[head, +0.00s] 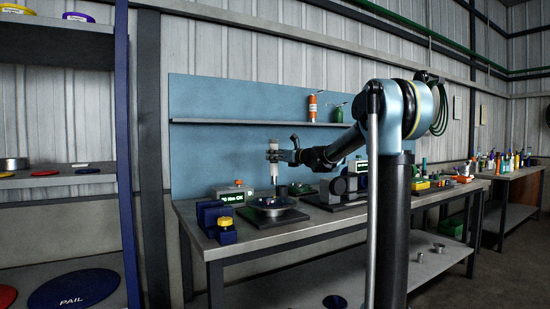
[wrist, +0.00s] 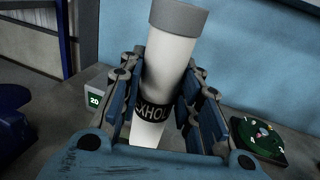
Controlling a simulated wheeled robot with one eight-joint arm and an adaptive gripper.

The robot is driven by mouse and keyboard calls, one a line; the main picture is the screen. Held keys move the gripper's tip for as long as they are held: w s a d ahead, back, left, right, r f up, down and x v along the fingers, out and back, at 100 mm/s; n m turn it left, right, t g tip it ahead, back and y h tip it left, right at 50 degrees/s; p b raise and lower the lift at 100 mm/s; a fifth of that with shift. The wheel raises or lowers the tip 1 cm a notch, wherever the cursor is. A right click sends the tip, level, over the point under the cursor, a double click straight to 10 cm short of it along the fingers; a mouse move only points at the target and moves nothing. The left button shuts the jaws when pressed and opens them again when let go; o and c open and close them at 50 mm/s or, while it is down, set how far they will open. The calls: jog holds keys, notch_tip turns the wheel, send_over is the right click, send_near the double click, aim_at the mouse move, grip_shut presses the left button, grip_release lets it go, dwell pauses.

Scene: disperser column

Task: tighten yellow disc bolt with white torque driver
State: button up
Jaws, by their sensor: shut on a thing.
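My gripper (head: 273,156) is shut on the white torque driver (head: 275,172) and holds it upright over the dark round disc (head: 270,203) on the workbench. In the wrist view the driver (wrist: 165,75) stands between both fingers, with a grey cap and a black band with partly hidden white lettering. Its lower end is hidden there. No yellow disc bolt can be made out.
A box with a green lit display (head: 232,195) reading about "20 Nm OK" stands behind left. A blue block with a yellow cap (head: 226,221) is at the front left. A round green tray with small parts (wrist: 260,138) lies to the right. A shelf (head: 260,121) runs above.

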aim_at(277, 166)
jog(key=shift+f, duration=2.6)
jog(key=shift+s+d, duration=0.1)
jog(key=shift+s, duration=0.1)
